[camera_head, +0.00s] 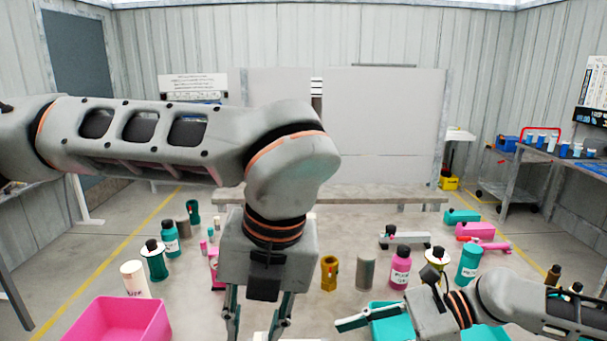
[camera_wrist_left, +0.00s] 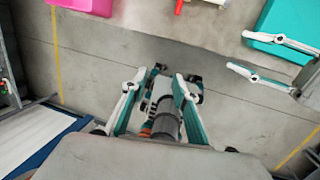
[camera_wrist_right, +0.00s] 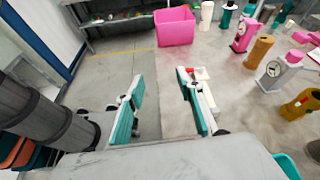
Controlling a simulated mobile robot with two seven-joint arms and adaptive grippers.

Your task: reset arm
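My left arm reaches across the head view from the left, and its gripper (camera_head: 258,322) points down near the front middle of the table. Its fingers are spread with nothing between them; in the left wrist view the left gripper (camera_wrist_left: 158,95) hangs above the floor and my own body. My right arm comes in low from the right, with its gripper (camera_head: 350,323) turned left beside a teal bin (camera_head: 398,328). In the right wrist view the right gripper (camera_wrist_right: 158,100) has its fingers apart and empty. It also shows open in the left wrist view (camera_wrist_left: 265,58).
A pink bin (camera_head: 118,322) stands at the table's front left. Several bottles, including a pink bottle (camera_head: 400,268) and a teal bottle (camera_head: 468,262), stand around the table. A small red-and-white part (camera_wrist_right: 200,76) lies near the right gripper's finger.

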